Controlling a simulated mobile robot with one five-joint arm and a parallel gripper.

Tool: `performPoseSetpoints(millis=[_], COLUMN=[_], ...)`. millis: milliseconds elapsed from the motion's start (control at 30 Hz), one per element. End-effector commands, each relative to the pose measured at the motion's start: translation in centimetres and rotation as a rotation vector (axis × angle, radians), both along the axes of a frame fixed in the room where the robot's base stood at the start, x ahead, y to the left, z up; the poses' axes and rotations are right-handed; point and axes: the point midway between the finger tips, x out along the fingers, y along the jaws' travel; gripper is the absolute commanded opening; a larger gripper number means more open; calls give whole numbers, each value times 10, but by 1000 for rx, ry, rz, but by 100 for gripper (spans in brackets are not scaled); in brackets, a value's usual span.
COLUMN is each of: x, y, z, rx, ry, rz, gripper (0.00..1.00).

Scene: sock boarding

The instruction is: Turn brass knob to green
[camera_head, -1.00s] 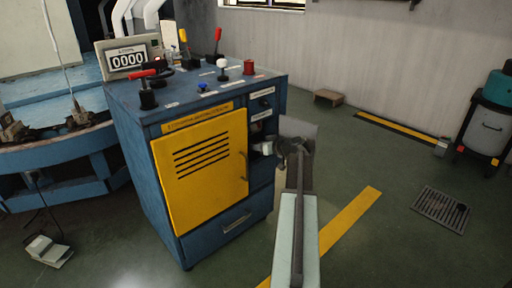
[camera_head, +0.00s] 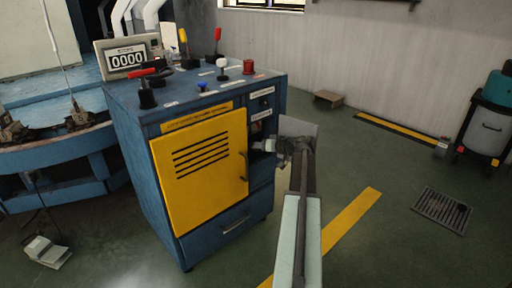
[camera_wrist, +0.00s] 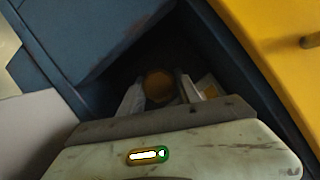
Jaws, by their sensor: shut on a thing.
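The brass knob (camera_wrist: 158,86) shows as a round, dull gold-brown disc in the wrist view, in a dark recess of the blue cabinet (camera_head: 130,160). The two pale fingers of my gripper (camera_wrist: 160,92) stand on either side of it and are shut on it. In the head view my gripper (camera_head: 270,146) reaches the cabinet's right side panel, below the small labels, and hides the knob there. A green colour mark near the knob cannot be made out. A small pale and tan patch (camera_wrist: 208,88) lies right of the fingers in the wrist view.
A yellow door (camera_head: 200,170) with a handle is just left of my gripper. Open floor with a yellow stripe (camera_head: 350,222) lies to the right.

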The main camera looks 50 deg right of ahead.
Motion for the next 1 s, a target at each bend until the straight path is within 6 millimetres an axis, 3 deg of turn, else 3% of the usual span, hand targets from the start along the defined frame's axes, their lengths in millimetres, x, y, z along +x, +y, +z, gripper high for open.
performPoseSetpoints(millis=[33,67,133,567,900,1000], x=[0,0,0,-7,-64,-73], y=[0,0,0,-1,-7,-8], z=[0,0,0,4,26,28], rx=[-1,-1,-1,-1,-1,-1], ry=[1,1,1,1,1,1], rz=[1,1,1,-2,-2,-2], gripper=[0,42,61,61,61,61])
